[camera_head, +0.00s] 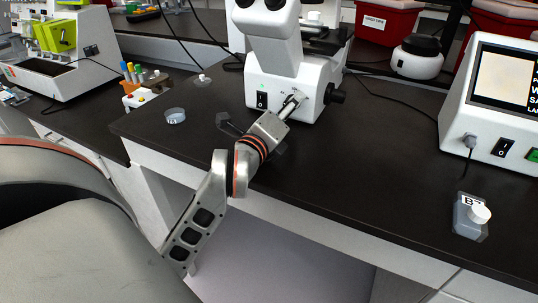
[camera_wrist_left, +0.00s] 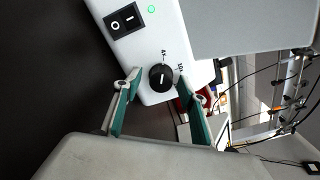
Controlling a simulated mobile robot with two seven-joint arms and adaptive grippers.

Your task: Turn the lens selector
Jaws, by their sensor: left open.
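The white microscope (camera_head: 272,60) stands on the dark bench in the head view. Its lens selector is a round black knob (camera_wrist_left: 161,78) with a white pointer line, next to printed magnification marks in the left wrist view. My left gripper (camera_head: 295,97) reaches to the microscope's front face. In the left wrist view my left gripper (camera_wrist_left: 158,84) is open, with one fingertip on each side of the knob and small gaps visible. How deep the fingertips are along the knob is hard to tell. In the head view the gripper hides the knob. My right gripper is not in view.
A power switch (camera_wrist_left: 124,20) with a lit green light (camera_wrist_left: 151,9) is on the same face. A black side knob (camera_head: 335,93) sticks out at the microscope's right.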

